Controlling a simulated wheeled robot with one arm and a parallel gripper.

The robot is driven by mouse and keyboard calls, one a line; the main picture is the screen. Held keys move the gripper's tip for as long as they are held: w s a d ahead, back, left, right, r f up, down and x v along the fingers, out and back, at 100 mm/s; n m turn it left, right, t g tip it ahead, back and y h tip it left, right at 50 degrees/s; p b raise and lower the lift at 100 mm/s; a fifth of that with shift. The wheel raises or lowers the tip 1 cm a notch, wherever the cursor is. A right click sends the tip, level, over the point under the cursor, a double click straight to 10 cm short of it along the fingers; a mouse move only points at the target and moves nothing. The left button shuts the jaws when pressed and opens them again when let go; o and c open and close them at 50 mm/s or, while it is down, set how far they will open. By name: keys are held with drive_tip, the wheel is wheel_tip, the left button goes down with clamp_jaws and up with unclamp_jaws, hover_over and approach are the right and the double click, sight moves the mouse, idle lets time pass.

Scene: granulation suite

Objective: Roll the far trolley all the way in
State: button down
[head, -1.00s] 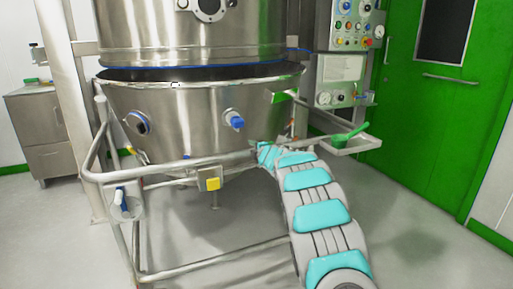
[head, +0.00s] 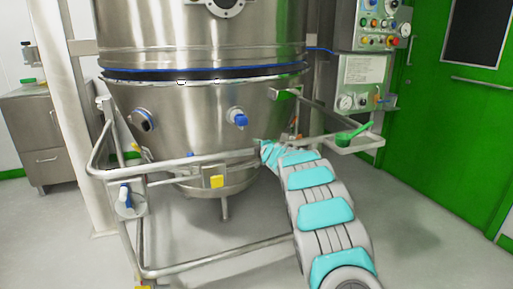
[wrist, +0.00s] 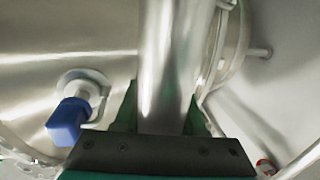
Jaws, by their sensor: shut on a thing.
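The trolley is a steel tubular frame (head: 215,257) carrying a conical steel bowl (head: 180,115) with blue-capped ports. The bowl stands beneath a steel upper vessel (head: 200,40), with a dark gap and blue line between them. My gripper (wrist: 165,115) is shut around a steel rail (wrist: 172,55) of the trolley in the wrist view. In the head view my arm reaches the right end of the trolley's front rail, and its fingers are largely hidden there. A blue port cap (wrist: 68,120) shows beside my gripper.
A control panel (head: 365,85) and a small tray with a green scoop (head: 352,134) are at right. A green door (head: 455,120) stands behind. A steel cabinet (head: 42,135) and post (head: 75,130) are left. The floor at right is clear.

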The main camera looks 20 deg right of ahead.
drive_tip(key=shift+w+a+r, duration=0.1)
drive_tip(key=shift+a+r, duration=0.1)
drive_tip(key=shift+r, duration=0.25)
drive_tip(key=shift+w+a+r, duration=0.1)
drive_tip(key=shift+a+r, duration=0.1)
drive_tip(key=shift+r, duration=0.25)
drive_tip(key=c, duration=0.8)
unclamp_jaws()
drive_tip(key=shift+s+a+r, duration=0.1)
drive_tip(key=o, duration=0.3)
drive_tip(key=shift+f, duration=0.25)
drive_tip(key=shift+s+f, duration=0.1)
drive_tip(key=shift+f, duration=0.1)
drive_tip(key=shift+d+f, duration=0.15)
drive_tip(key=shift+d, duration=0.05)
drive_tip(key=shift+s+d, duration=0.1)
drive_tip(key=shift+s, duration=0.1)
drive_tip(key=b+v, duration=0.2)
drive_tip(key=v, duration=0.5)
drive_tip(key=shift+s, duration=0.25)
